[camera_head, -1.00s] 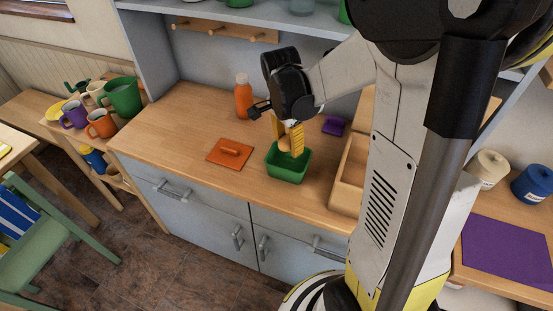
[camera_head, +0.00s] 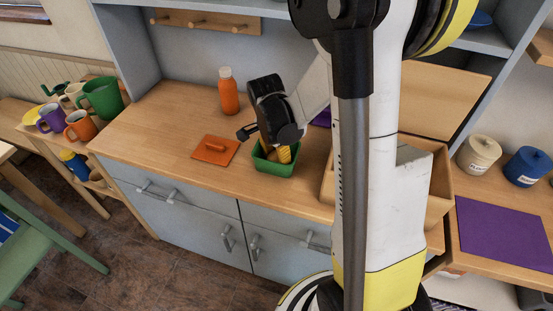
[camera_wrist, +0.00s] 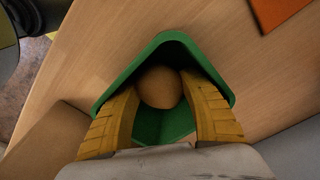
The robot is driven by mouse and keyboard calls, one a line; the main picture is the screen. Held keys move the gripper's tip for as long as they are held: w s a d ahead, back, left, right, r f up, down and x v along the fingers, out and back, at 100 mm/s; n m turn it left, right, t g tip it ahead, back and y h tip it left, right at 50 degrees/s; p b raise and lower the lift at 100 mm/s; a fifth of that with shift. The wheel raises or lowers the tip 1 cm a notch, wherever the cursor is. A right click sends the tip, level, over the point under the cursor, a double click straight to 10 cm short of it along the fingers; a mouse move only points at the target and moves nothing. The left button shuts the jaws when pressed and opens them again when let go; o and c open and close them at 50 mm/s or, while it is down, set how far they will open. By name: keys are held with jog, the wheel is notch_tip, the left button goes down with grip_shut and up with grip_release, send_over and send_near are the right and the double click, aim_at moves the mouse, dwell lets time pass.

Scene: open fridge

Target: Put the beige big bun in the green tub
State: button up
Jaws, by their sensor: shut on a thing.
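The green tub (camera_head: 273,168) stands on the wooden counter, and it also shows in the wrist view (camera_wrist: 166,125). My gripper (camera_head: 277,153) points down into the tub with its yellow fingers. In the wrist view, the beige bun (camera_wrist: 160,87) sits between the two yellow fingertips (camera_wrist: 161,98), within the tub's rim. The fingers are shut on the bun. In the head view the bun is hidden behind my gripper and the tub wall. Whether the bun touches the tub floor cannot be told.
A wooden box (camera_head: 436,185) is to the right, partly behind my arm. The counter's left part is clear.

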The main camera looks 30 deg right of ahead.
aim_at(272, 158)
jog(key=o, duration=0.9)
jog(key=shift+f, duration=0.15)
jog(key=shift+c, duration=0.2)
jog(key=r+p, duration=0.1)
jog(key=r, duration=0.3)
jog(key=a+r+p, duration=0.1)
jog(key=r+p, duration=0.1)
jog(key=r, duration=0.2)
jog(key=r+p, duration=0.2)
jog(key=r, duration=0.2)
jog(key=shift+a, duration=0.2)
jog(key=s+a+r+n+t+y, duration=0.1)
jog(key=s+a+r+n+t, duration=0.6)
jog(key=n, duration=1)
jog(key=s+a+r, duration=0.3)
jog(key=a, duration=0.2)
jog(key=shift+s+r, duration=0.2)
jog(key=shift+s, duration=0.2)
